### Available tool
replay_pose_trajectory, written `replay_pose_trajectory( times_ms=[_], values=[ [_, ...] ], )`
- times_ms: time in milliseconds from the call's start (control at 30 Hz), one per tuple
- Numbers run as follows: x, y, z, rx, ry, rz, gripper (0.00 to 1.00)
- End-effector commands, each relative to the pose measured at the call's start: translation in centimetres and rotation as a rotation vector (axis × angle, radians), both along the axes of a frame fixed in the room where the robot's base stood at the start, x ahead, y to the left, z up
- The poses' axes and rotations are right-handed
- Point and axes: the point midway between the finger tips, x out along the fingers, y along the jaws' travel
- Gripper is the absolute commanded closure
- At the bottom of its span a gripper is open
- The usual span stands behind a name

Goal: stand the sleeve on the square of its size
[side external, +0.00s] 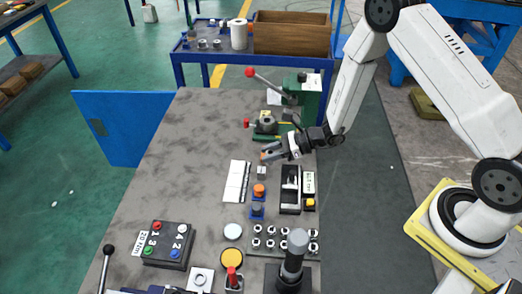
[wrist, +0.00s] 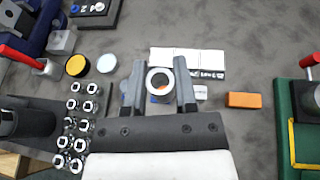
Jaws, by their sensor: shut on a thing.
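The sleeve (wrist: 151,80), a pale, round, hollow ring seen end-on, sits between the two grey fingers of my gripper (wrist: 159,88) in the wrist view. The gripper is shut on it. Through its opening I see something orange, with blue beside it below. In the side view my gripper (side external: 268,151) hangs above the table; the sleeve is hard to make out there. The white card with squares (side external: 236,181) lies flat on the table. It is just beyond the fingertips in the wrist view (wrist: 187,57), apart from the sleeve. Its size markings are too small to read.
An orange piece on a blue base (side external: 259,191) and a small grey block (side external: 262,172) stand near the card. An orange block (wrist: 244,100) lies right of the gripper. The table left of the card is clear.

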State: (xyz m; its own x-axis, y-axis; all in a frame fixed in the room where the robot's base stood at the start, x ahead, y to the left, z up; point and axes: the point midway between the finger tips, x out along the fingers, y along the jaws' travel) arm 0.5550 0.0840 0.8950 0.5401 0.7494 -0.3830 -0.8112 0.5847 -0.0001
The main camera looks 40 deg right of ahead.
Motion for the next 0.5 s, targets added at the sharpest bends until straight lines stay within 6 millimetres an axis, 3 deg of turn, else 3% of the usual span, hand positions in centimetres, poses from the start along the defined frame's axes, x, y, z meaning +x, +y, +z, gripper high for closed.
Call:
replay_pose_trajectory(
  times_ms=[267,500],
  values=[
    [0.4,0.1,0.0,-0.001,-0.001,-0.005,1.00],
    [2.3,0.4,-0.9,0.000,-0.002,-0.003,1.00]
  ],
)
